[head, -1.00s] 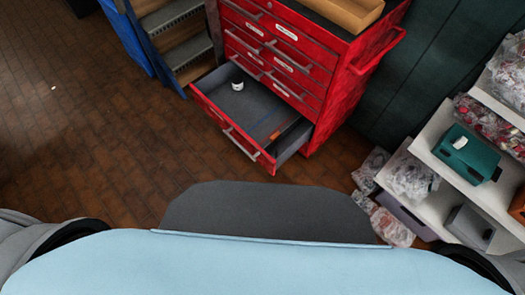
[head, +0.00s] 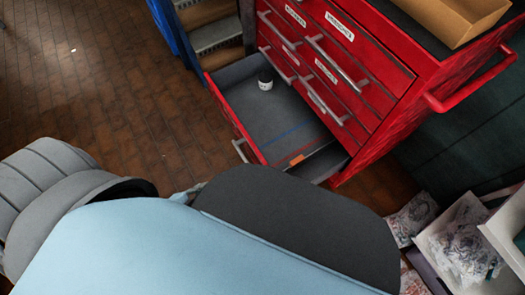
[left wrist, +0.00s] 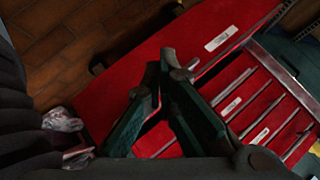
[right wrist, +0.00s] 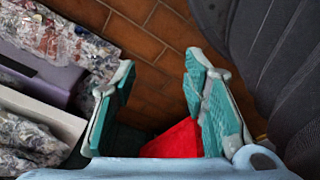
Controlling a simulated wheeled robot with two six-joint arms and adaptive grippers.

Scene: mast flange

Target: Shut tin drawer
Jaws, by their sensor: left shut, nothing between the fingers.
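The red tool cabinet (head: 345,80) has its bottom drawer (head: 225,108) pulled out. In it stand a small white and dark tin (head: 265,80) near the back left and an orange piece (head: 297,160) near the front right. My left gripper (head: 187,193) barely shows in the head view, in front of the drawer and mostly hidden by my body. In the left wrist view my left gripper (left wrist: 158,65) is shut and empty, over red cabinet surfaces (left wrist: 215,25). My right gripper (right wrist: 160,68) is open and empty in the right wrist view, with a red surface (right wrist: 172,140) beyond it.
A cardboard box (head: 450,15) lies on the cabinet top. A red side handle (head: 475,85) sticks out at its right. White shelf bins (head: 440,235) with bagged goods stand at lower right. Brick floor (head: 90,90) is clear on the left.

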